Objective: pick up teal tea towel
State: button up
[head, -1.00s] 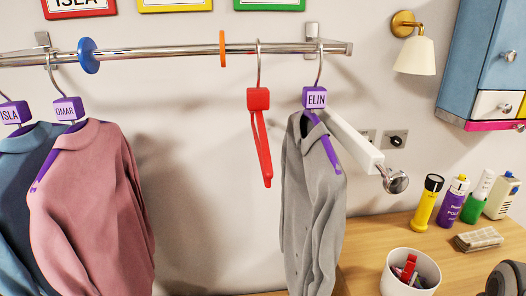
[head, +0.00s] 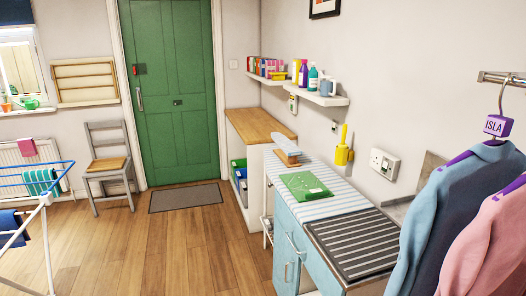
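A teal cloth with darker stripes (head: 40,181), which looks like the teal tea towel, hangs at the far left of the head view. It is in front of the white radiator (head: 12,158), behind the blue bars of a drying rack (head: 45,202). I cannot tell whether it hangs on the radiator or on the rack. My gripper is not in view.
A dark blue cloth (head: 12,228) hangs on the rack, and a pink cloth (head: 27,147) is at the radiator. The wooden floor (head: 140,250) between rack and counter (head: 325,210) is clear.

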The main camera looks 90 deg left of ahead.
aim_at(30, 176)
jog(key=u, duration=1.4)
jog(key=k, duration=0.1)
jog(key=u, duration=2.85)
jog(key=i, duration=0.4)
jog(key=u, duration=0.25)
jog(key=k, duration=0.4)
jog(key=z, duration=0.45)
